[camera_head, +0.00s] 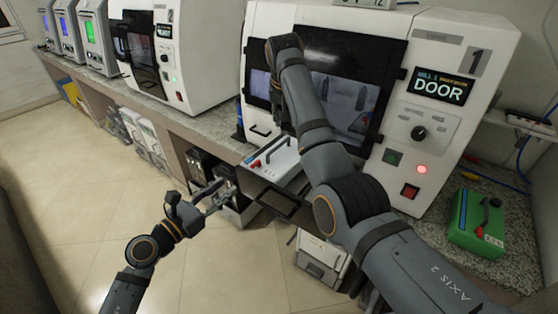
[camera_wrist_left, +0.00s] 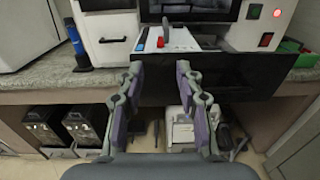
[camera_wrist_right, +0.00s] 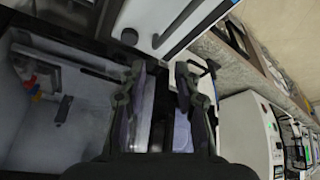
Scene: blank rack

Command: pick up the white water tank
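I cannot tell for sure which white thing is the water tank. A white box-like unit (camera_head: 283,163) with red and blue parts on top juts out at the foot of machine 1; it also shows in the left wrist view (camera_wrist_left: 178,46). A white box (camera_head: 322,258) stands low under the counter. My left gripper (camera_head: 216,193) is open and empty in front of the counter, with its fingers apart in its wrist view (camera_wrist_left: 163,98). My right gripper (camera_wrist_right: 163,95) has its fingers apart close to machine 1's front; in the head view its tips are mostly hidden.
Machine 1 (camera_head: 463,60) has a dark window and buttons. A second white machine (camera_head: 205,45) stands to its left. A green box (camera_head: 477,222) sits on the counter at right. Dark boxes (camera_wrist_left: 42,125) stand under the counter. The floor (camera_head: 80,200) at left is clear.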

